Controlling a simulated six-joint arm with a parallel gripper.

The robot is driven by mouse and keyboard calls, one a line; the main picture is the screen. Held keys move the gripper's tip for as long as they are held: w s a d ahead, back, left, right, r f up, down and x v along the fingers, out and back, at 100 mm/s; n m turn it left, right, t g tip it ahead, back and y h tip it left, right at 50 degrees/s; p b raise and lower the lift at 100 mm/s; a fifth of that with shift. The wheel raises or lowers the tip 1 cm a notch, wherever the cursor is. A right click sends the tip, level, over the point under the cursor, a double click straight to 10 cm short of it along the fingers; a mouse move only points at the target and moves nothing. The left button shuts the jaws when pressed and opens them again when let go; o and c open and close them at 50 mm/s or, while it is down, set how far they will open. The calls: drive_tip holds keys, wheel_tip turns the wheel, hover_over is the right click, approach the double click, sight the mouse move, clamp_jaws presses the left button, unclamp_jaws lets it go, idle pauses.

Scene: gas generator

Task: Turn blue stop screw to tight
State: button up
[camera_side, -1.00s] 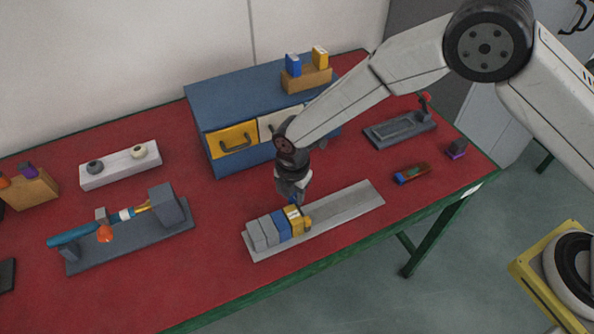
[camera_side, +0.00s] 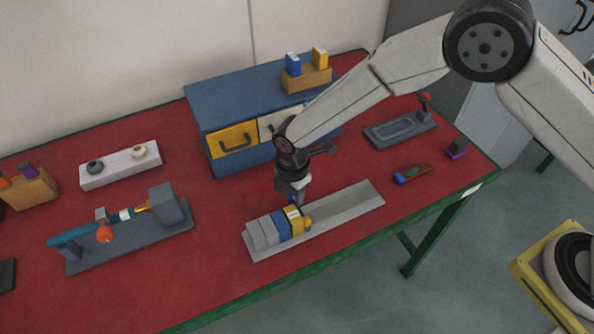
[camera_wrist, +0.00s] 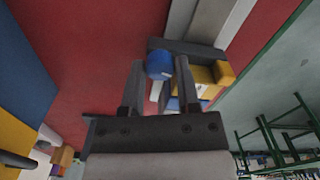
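The blue stop screw (camera_wrist: 159,65) has a round blue head. It sits between the tips of my gripper (camera_wrist: 160,70) in the wrist view, and both fingertips appear to touch its sides. In the side view my gripper (camera_side: 294,197) points down over the yellow block (camera_side: 298,221) on the grey rail and hides most of the screw. The yellow block also shows in the wrist view (camera_wrist: 203,82), right of the fingers. How tight the screw is cannot be seen.
The grey rail (camera_side: 350,205) carries several grey, blue and yellow blocks at its left end; its right part is bare. A blue drawer cabinet (camera_side: 200,115) stands behind. A grey fixture (camera_side: 130,240) with a blue-handled tool is at left.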

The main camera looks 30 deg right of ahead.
sight(293, 196)
drive_tip(key=o, duration=0.3)
drive_tip(key=shift+r, duration=0.15)
drive_tip(key=shift+r, duration=3.8)
